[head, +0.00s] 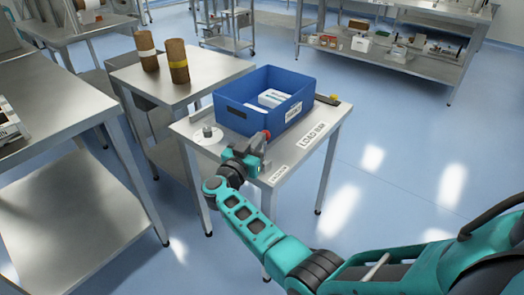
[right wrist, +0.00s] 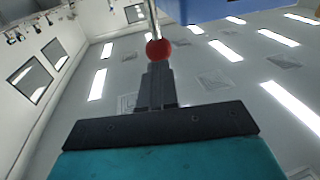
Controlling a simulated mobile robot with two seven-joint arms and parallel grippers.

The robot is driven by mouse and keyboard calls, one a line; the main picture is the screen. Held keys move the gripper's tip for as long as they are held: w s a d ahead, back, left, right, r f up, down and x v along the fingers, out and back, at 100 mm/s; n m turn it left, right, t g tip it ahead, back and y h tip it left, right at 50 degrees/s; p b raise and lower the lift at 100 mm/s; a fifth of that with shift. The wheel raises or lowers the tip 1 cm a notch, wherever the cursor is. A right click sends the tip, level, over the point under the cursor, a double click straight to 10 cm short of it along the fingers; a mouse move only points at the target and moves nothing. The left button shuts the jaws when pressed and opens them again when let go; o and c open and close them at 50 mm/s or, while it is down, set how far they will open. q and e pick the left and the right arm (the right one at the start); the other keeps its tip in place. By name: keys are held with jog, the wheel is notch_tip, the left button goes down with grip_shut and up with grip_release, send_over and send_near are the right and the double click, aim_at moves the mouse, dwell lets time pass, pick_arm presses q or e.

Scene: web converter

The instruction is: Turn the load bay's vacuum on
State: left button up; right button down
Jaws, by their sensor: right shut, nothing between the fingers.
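The load bay is a small steel table (head: 232,147) with a "LOAD BAY" label (head: 311,136). A red ball knob (head: 266,133) shows at its front, beside my right gripper (head: 258,145). In the right wrist view the red knob (right wrist: 159,50) sits on a thin metal rod (right wrist: 153,18), right at the tips of my shut right gripper (right wrist: 157,70). Whether the fingertips touch the knob I cannot tell. Nothing is between the fingers. A smaller label (head: 280,173) on the front edge is too small to read surely. My left gripper is not in view.
A blue bin (head: 238,118) with white boxes (head: 272,98) stands on the load bay. Two brown rolls (head: 177,62) stand on the neighbouring table (head: 205,75). Floor (head: 400,155) to the right is clear.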

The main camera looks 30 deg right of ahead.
aim_at(268, 134)
jog(key=x, duration=0.2)
jog(key=p+x, duration=0.1)
jog(key=shift+d+r, duration=0.25)
jog(key=shift+d, duration=0.15)
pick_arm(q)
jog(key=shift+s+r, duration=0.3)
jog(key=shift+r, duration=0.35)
pick_arm(e)
jog(key=shift+d, duration=0.25)
jog(key=shift+d+f, duration=0.1)
jog(key=shift+f, duration=0.05)
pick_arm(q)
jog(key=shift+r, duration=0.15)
